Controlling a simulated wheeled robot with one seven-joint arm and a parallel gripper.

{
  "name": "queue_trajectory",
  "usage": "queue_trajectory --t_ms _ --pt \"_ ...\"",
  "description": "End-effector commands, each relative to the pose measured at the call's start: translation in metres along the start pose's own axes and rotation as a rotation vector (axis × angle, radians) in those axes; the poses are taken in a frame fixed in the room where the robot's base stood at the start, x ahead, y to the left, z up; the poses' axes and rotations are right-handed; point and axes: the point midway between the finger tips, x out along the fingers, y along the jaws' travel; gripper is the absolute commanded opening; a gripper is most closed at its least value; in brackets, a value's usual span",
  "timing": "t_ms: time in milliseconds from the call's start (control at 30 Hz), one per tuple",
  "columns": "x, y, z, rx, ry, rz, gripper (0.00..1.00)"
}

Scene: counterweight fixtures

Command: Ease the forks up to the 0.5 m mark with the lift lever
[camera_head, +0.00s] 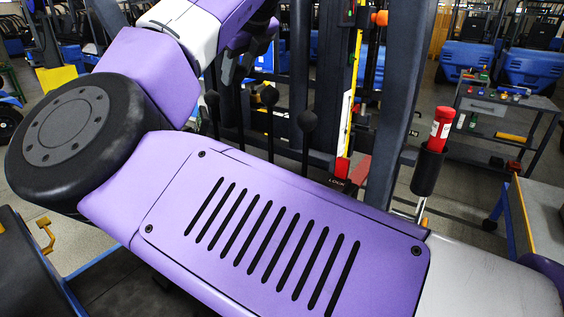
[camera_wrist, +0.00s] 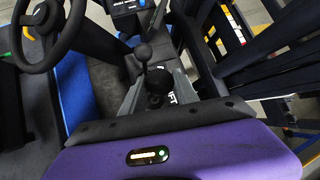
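In the head view, my gripper (camera_head: 238,72) hangs above a row of black-knobbed levers, with knobs at the left (camera_head: 212,98), the middle (camera_head: 270,95) and the right (camera_head: 307,120). In the wrist view, my gripper (camera_wrist: 161,78) has its grey fingers apart. A black lever knob (camera_wrist: 158,82) shows between them, beside white lettering that reads in part "FT". I cannot tell whether the fingers touch it. A second knob (camera_wrist: 143,52) stands beyond. A yellow scale strip (camera_head: 356,65) runs up the mast (camera_head: 400,90). Its marks are too small to read. I cannot make out the forks.
A red-topped cylinder (camera_head: 440,128) stands in a black holder right of the mast. A steering wheel (camera_wrist: 45,30) is at the wrist view's upper left. A grey cart (camera_head: 510,102) with small items stands behind right. My purple arm covers much of the head view.

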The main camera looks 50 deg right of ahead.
Motion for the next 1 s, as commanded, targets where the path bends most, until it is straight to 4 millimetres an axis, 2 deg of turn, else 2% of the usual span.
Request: queue_trajectory --t_ms 33,133,467,1000 --pt "-0.001 -0.001 0.001 0.0 -0.003 -0.002 0.44" --pt "-0.001 -0.001 0.001 0.0 -0.003 -0.002 0.62" --pt "-0.004 -0.001 0.001 0.0 -0.001 -0.001 0.62" --pt "-0.076 -0.001 0.003 0.001 -0.002 -0.002 0.62"
